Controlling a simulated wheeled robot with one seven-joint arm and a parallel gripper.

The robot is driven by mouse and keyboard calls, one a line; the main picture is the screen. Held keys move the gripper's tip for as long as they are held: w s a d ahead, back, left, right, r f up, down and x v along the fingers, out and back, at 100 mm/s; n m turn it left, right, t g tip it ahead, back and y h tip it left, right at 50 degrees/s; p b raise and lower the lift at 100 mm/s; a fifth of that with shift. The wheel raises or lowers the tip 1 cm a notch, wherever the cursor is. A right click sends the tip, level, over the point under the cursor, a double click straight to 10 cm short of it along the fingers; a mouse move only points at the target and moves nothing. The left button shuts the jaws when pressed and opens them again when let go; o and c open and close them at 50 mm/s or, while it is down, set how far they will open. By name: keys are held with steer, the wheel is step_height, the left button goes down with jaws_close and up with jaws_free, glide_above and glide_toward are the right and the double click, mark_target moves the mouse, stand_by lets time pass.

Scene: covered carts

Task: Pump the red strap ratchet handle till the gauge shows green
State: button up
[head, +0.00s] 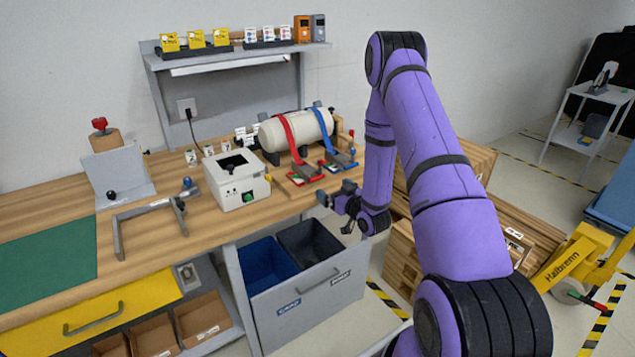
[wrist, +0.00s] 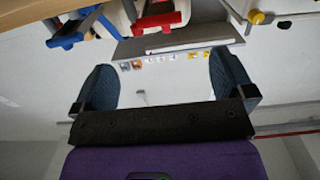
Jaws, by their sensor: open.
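A cream cylinder (head: 300,134) lies on the bench under a red strap (head: 287,138) and a blue strap (head: 322,133). The red strap's ratchet (head: 306,172) is at the front of the cylinder, with the blue strap's ratchet (head: 340,160) to its right. A small green patch shows by the red ratchet, but I cannot read a gauge. My gripper (head: 337,208) is open and empty at the bench's front edge, in front of and apart from the ratchets. In the wrist view, a red part (wrist: 160,20) and a blue part (wrist: 66,40) show beyond the open fingers (wrist: 165,70).
A white box (head: 238,180) with a green button stands left of the red ratchet. A grey clamp-like frame (head: 118,235) lies further left. Blue and black bins (head: 290,260) sit below the bench edge. Wooden crates (head: 410,265) stand behind my arm at right.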

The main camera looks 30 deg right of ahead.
mark_target(318, 179)
steer(key=w, duration=1)
steer(key=shift+a+f, duration=0.15)
steer(key=shift+f, duration=0.2)
steer(key=c, duration=1.2)
steer(key=shift+w+r+g, duration=0.2)
steer(key=shift+r+g, duration=0.5)
steer(key=shift+r, duration=0.4)
steer(key=shift+w+r, duration=0.15)
steer(key=shift+r, duration=0.45)
steer(key=o, duration=1.2)
